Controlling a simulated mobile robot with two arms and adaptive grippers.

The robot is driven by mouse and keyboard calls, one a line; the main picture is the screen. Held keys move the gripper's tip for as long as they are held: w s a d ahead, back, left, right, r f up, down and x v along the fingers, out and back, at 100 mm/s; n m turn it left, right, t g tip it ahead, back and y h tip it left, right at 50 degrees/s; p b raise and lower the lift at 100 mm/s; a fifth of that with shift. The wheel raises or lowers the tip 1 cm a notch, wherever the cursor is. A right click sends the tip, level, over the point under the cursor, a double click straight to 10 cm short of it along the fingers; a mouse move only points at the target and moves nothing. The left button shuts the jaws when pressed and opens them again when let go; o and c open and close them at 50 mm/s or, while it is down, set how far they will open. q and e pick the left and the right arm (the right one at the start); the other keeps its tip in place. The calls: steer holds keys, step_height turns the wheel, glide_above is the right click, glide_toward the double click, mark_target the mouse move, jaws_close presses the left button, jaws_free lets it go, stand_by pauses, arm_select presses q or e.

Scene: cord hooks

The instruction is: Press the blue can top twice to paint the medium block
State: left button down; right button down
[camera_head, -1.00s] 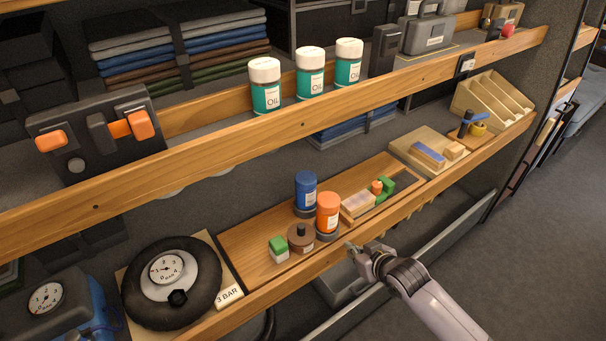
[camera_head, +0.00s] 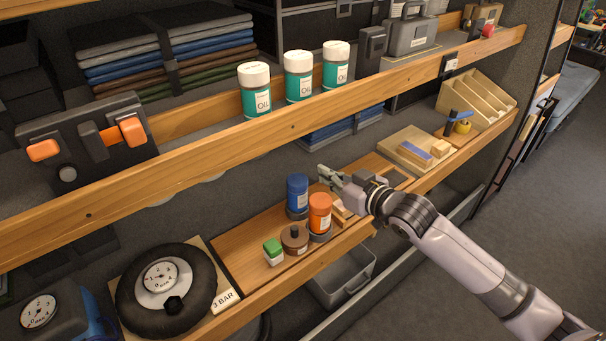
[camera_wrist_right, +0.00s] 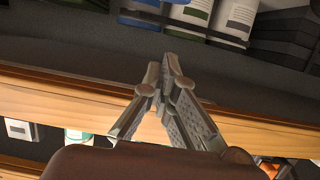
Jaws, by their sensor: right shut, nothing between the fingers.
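The blue can (camera_head: 297,197) stands upright on the wooden board of the lower shelf, just behind the orange can (camera_head: 319,216). My right gripper (camera_head: 327,172) is above and to the right of the blue can, apart from it. Its fingers are shut and empty; they also show closed together in the right wrist view (camera_wrist_right: 170,65). My left gripper is not in view.
The upper shelf's wooden edge (camera_head: 225,140) runs above and behind the cans, with oil bottles (camera_head: 298,77) on that shelf. A black gauge (camera_head: 167,283) sits at lower left.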

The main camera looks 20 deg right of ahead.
steer(key=p, duration=0.2)
glide_above(303, 184)
step_height(303, 184, down, 2)
steer(key=shift+w+f, duration=0.1)
steer(key=shift+w, duration=0.05)
step_height(303, 184, down, 3)
steer(key=shift+r+p, duration=0.15)
steer(key=shift+p, duration=0.25)
steer(key=shift+f, duration=0.75)
steer(key=shift+f, duration=0.15)
